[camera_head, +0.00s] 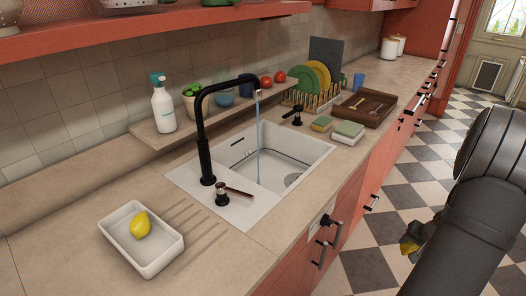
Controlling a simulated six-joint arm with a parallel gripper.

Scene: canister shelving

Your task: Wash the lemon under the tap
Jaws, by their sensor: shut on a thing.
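A yellow lemon (140,224) lies in a white rectangular dish (163,258) on the counter at the front left. The black tap (203,140) stands at the left side of the white sink (305,146). A thin stream of water (258,140) falls from its spout into the basin. My dark arm fills the right side. At its left edge a small part of my gripper (411,240) shows, shut on a dull yellow thing (407,247). Most of both is hidden by the arm, so I cannot tell what the thing is. They are out over the floor, apart from the counter.
A tap lever (236,191) sticks out beside the tap's base. A spray bottle (163,106), a plant pot and tomatoes stand on the ledge behind. Sponges (347,133), a wooden tray (362,109) and a plate rack (309,97) are right of the sink. A red shelf hangs above.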

